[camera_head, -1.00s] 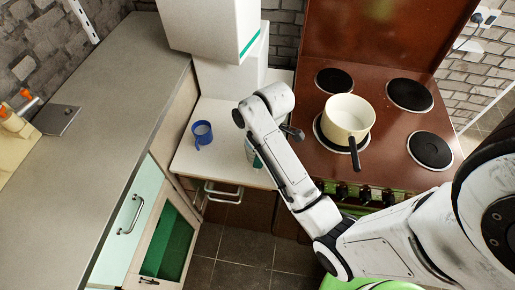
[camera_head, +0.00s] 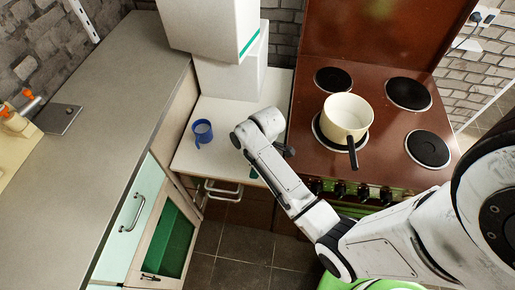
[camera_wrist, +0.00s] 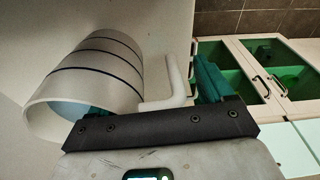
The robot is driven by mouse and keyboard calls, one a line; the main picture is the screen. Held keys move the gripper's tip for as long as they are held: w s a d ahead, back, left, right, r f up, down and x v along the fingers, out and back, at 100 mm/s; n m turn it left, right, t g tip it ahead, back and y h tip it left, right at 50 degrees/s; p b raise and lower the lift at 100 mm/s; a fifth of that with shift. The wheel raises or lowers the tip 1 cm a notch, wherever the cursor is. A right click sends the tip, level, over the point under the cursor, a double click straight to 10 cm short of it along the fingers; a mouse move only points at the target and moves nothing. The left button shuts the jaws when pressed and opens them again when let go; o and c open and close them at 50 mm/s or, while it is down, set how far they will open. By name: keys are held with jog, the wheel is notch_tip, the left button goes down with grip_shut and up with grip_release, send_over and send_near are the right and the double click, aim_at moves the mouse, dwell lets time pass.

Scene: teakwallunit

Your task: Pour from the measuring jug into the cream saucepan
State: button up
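The measuring jug (camera_wrist: 112,65) is a whitish cylinder with dark bands, lying sideways in the wrist view with its open rim at left and pale blue showing inside. Its pale handle (camera_wrist: 178,88) sticks out to the right. My gripper (camera_wrist: 160,95) looks open, its right teal finger just right of the handle with a gap; the left finger is mostly hidden at the jug's rim. In the head view my arm covers the jug. The cream saucepan (camera_head: 346,118) stands upright on a left-hand hob plate, its dark handle towards the front.
A blue mug (camera_head: 203,132) stands on the white counter (camera_head: 232,112) left of my arm. White boxes (camera_head: 232,75) stand behind it. The brown stove (camera_head: 385,135) has several dark plates. A long grey worktop (camera_head: 105,125) runs along the left.

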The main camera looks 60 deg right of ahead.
grip_shut()
dwell(0.6)
jog(key=shift+r, duration=0.15)
